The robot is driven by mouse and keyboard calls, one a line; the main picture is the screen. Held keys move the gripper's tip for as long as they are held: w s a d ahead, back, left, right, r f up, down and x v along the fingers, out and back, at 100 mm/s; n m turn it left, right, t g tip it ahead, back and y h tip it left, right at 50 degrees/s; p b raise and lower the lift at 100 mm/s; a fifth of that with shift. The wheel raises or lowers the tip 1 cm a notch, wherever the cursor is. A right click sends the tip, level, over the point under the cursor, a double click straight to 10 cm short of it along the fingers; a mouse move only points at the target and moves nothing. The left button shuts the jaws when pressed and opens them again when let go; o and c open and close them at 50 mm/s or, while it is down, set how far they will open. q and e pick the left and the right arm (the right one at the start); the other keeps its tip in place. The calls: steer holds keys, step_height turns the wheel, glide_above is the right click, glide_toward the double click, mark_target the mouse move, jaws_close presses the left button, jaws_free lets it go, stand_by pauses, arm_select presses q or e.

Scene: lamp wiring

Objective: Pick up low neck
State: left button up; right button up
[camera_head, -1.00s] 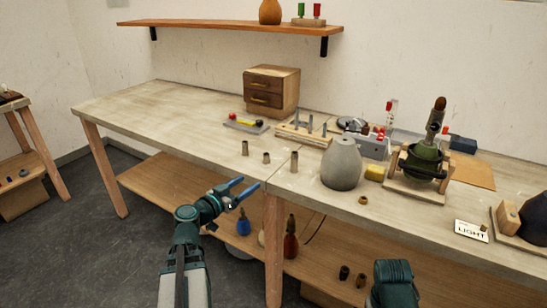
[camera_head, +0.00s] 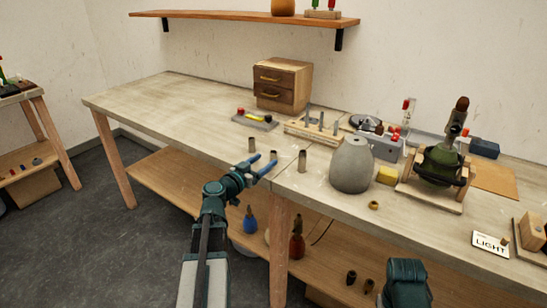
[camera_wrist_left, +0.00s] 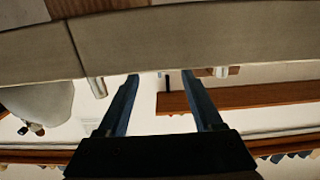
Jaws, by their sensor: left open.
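The low neck (camera_head: 273,155) is the shortest of three metal tubes standing upright near the table's front edge, between the two taller necks (camera_head: 252,145) and (camera_head: 302,160). My left gripper (camera_head: 262,164) is open and empty, its blue fingers pointing at the low neck from the front; one fingertip overlaps its lower part. The left wrist view is upside down; there the taller necks (camera_wrist_left: 97,87) and (camera_wrist_left: 221,71) flank the open fingers (camera_wrist_left: 158,78). Whether the low neck stands between the fingertips cannot be told. My right gripper is out of view.
A grey lamp body (camera_head: 351,165) stands right of the necks. Behind are a pegged wooden rack (camera_head: 305,134), a tray with coloured parts (camera_head: 254,120) and a drawer box (camera_head: 284,85). A yellow block (camera_head: 387,175) lies farther right. The table's left part is clear.

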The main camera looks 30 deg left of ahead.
mark_target(271, 154)
arm_select(q)
steer(key=shift+w+d, duration=0.1)
steer(key=shift+w, duration=0.5)
steer(key=w, duration=0.5)
steer(key=shift+w, duration=0.15)
steer(key=shift+d, duration=0.1)
jaws_close()
